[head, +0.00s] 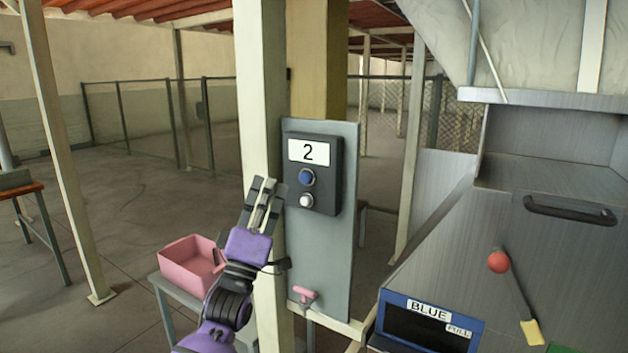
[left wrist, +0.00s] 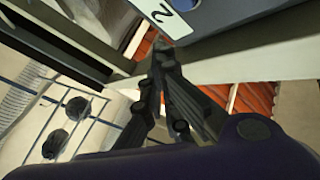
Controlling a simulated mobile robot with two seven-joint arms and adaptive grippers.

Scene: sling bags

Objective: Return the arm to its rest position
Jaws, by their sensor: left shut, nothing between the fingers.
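My left gripper (head: 265,190) is raised in front of the pale post, just left of the dark control box (head: 322,170) on the grey panel. Its fingers point up and are shut with nothing between them. In the left wrist view the shut fingers (left wrist: 160,55) meet near the "2" label (left wrist: 166,12). The box has the same "2" label, a blue button (head: 307,177) and a white button (head: 306,200). A gap between the fingers and the box cannot be judged for certain. My right gripper is not in view.
A pink open bin (head: 192,262) sits on a small stand beside my left forearm. At right is a metal machine with a red-knobbed lever (head: 499,262) and a "BLUE" sign (head: 430,310). Open floor lies at left.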

